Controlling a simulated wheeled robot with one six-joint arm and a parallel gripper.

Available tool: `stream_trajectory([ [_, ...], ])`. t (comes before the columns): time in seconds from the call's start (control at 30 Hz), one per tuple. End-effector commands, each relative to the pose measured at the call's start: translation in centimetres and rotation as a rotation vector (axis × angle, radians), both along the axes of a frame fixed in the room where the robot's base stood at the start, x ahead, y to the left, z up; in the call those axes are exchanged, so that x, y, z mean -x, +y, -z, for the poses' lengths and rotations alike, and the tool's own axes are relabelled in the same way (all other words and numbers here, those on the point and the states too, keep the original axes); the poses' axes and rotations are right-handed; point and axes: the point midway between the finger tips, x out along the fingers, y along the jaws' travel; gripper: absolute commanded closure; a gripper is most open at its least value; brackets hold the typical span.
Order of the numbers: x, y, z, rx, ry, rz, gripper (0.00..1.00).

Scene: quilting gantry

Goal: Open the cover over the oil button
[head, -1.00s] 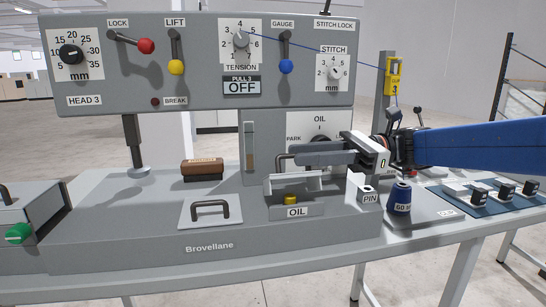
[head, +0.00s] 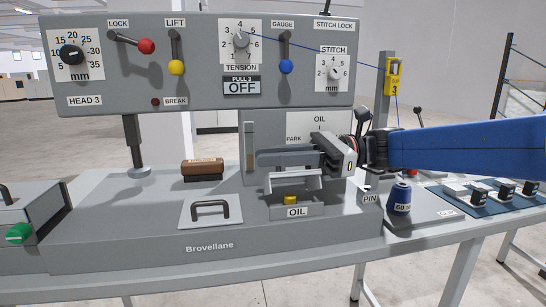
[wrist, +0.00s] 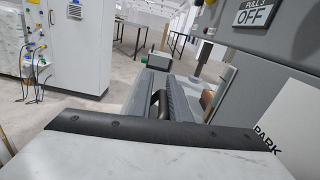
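The yellow oil button (head: 290,199) sits low in the middle of the machine bed, above its OIL label (head: 297,211). A pale cover (head: 293,184) with short sides stands just above and behind the button, whose yellow top shows below it. My gripper (head: 272,157) is level, pointing left over the cover; its fingers look apart. In the wrist view the fingers (wrist: 168,96) run forward with a dark curved bar (wrist: 157,103) between them. Whether they touch the bar is unclear. The fingers hide the cover's upper part in the head view.
A flat plate with a black handle (head: 210,209) lies left of the button. The control panel (head: 205,90) overhangs the bed behind. A PIN block (head: 370,196) and a blue spool (head: 400,199) stand at right. The bed's front left is clear.

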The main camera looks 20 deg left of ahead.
Motion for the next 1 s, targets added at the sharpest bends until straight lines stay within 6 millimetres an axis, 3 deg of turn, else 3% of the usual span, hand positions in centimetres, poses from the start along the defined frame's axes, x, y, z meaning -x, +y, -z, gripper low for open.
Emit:
stream_trajectory([
  [0.83,-1.3,0.7,-0.3,0.08,0.122,0.005,1.0],
  [0.87,-1.3,0.7,-0.3,0.08,0.122,0.005,0.83],
  [0.9,-1.3,0.7,-0.3,0.079,0.123,0.005,0.73],
  [1.0,-1.2,0.7,-0.4,0.078,0.122,0.004,0.73],
])
